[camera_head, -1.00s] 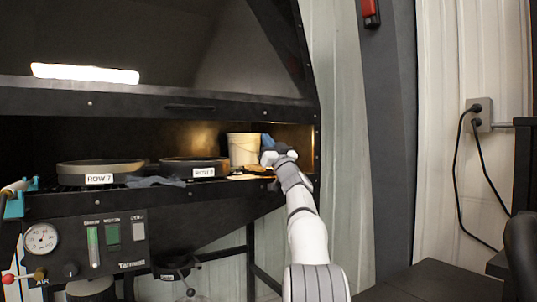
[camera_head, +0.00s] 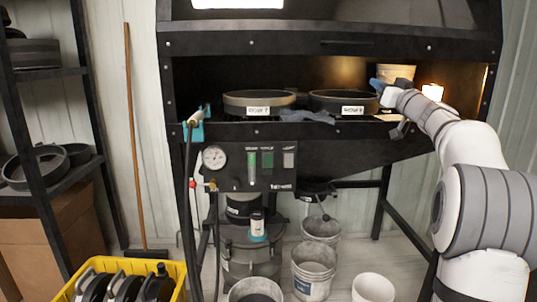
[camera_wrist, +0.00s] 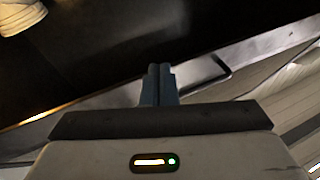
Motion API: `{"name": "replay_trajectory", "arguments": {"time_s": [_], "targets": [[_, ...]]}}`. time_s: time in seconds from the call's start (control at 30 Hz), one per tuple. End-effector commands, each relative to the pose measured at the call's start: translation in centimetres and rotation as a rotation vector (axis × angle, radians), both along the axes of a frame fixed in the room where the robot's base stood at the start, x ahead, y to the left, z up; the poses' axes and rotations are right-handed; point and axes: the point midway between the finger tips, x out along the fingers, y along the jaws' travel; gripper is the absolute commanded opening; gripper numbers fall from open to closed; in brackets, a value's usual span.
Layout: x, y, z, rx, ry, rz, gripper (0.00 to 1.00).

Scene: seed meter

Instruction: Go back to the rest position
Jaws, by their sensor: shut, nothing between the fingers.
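My gripper (camera_head: 377,84) shows at the end of my white arm in the head view, at the right end of the dark cabinet's shelf opening, in front of a pale bucket (camera_head: 399,73). In the wrist view my gripper's blue fingers (camera_wrist: 158,84) are together with nothing between them. The bucket's lower part also shows at the top left of the wrist view (camera_wrist: 20,14). My arm covers part of the shelf's right side.
Two round pans, labelled ROW 7 (camera_head: 259,111) and a second row (camera_head: 342,109), stand on the shelf with a blue-grey cloth (camera_head: 306,116) between them. Buckets (camera_head: 313,272) stand below. A yellow crate (camera_head: 178,270) and a shelf rack (camera_head: 45,85) are at the left.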

Motion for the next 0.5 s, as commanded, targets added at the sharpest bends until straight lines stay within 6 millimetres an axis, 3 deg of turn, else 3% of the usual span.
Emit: {"name": "replay_trajectory", "arguments": {"time_s": [0.03, 0.2, 0.37, 0.5], "targets": [[-1.0, 2.9, 1.9, -0.003, 0.082, 0.051, 0.00], [-5.2, 10.5, 0.8, -0.010, 0.385, 0.178, 0.00], [-11.2, 16.0, -0.8, -0.031, 0.679, 0.239, 0.00], [-17.6, 19.2, -2.6, -0.065, 0.932, 0.239, 0.00]]}}
